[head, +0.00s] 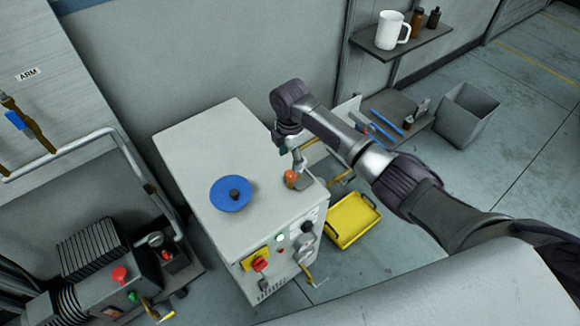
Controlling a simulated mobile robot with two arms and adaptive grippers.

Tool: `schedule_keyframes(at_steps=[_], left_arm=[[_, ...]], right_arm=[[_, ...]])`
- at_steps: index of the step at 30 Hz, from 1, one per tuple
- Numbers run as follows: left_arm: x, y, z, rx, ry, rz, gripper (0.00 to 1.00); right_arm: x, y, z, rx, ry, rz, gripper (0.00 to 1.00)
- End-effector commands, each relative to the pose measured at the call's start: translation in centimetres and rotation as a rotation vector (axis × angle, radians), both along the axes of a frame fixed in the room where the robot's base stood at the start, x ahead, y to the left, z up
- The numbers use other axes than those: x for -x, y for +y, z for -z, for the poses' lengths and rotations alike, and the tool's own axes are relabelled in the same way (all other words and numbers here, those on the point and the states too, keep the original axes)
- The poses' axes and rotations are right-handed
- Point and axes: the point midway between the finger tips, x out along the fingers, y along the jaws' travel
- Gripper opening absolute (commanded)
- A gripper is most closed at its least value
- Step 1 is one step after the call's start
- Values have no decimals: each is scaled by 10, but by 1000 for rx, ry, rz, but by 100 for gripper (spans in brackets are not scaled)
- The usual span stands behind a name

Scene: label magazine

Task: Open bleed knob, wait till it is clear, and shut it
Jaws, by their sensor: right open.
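A pale grey cabinet (195,160) stands in the middle of the head view. My right gripper (297,170) reaches down over the right part of its top and is open. A small orange knob-like part (291,177) sits right by its fingertips; I cannot tell whether they touch. The front panel carries a black knob (307,227), a red handle on a yellow plate (259,264) and a lit green lamp (281,238). No label shows which one is the bleed knob. My left gripper is not in view.
A blue disc with a black hub (231,194) lies on the cabinet top, left of my right gripper. A yellow tray (352,221) is at the cabinet's right. A grey bin (466,114) stands further right. Machinery with pipes fills the left.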

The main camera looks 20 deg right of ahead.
Motion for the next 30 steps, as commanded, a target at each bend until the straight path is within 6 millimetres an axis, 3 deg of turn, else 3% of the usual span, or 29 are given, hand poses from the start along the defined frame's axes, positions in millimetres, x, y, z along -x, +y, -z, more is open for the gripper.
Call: schedule_keyframes(at_steps=[4,10,26,30], left_arm=[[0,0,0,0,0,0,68],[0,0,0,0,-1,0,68],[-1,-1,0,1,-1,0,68],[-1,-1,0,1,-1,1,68]], right_arm=[[-1,0,-28,0,-2,0,60],[0,0,-47,0,0,0,60],[0,0,-49,0,1,1,60],[11,7,-38,-12,-1,23,60]])
